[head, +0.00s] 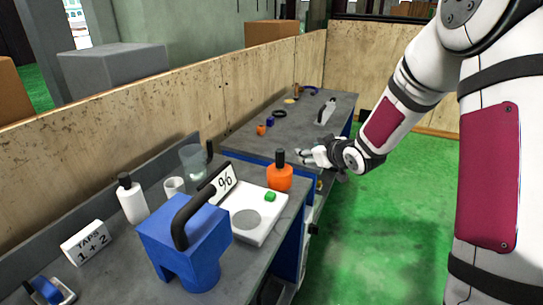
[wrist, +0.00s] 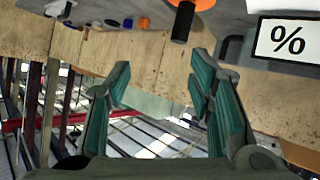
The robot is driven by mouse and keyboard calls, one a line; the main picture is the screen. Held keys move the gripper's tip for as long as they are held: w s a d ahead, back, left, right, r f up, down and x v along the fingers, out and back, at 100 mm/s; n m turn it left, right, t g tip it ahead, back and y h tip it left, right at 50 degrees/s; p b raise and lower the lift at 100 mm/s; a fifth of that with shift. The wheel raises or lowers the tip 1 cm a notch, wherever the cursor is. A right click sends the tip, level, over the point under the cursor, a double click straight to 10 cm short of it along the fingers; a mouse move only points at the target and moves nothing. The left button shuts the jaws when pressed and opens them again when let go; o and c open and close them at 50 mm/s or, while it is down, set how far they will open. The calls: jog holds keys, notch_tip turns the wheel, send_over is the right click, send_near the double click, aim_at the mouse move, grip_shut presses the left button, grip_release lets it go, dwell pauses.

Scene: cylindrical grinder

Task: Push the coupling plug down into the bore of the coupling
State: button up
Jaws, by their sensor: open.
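I cannot clearly pick out the coupling or its plug. Small parts stand on the far bench, among them an orange piece (head: 261,129) and a blue piece (head: 270,122), too small to tell whether either is the coupling or plug. In the wrist view an orange piece (wrist: 143,23) and a blue piece (wrist: 128,22) show near the top edge. My gripper (head: 303,155) is open and empty, near the front edge of the far bench. In the wrist view its two green-padded fingers (wrist: 158,75) are apart with nothing between them.
An orange bottle (head: 279,178) with a dark cap stands close to my gripper. Nearby are a white scale (head: 255,228), a % sign (head: 225,180) and a blue block with a black handle (head: 187,245). A wooden wall (head: 190,105) runs behind the benches.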

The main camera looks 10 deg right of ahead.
aim_at(283, 158)
notch_tip(283, 158, down, 9)
jog(key=w+t+y+p, duration=0.1)
jog(key=t+y, duration=0.3)
jog(key=y, duration=0.1)
jog(key=x, duration=1.4)
jog(key=shift+a+f, duration=0.2)
jog(key=shift+f, duration=0.05)
grip_shut()
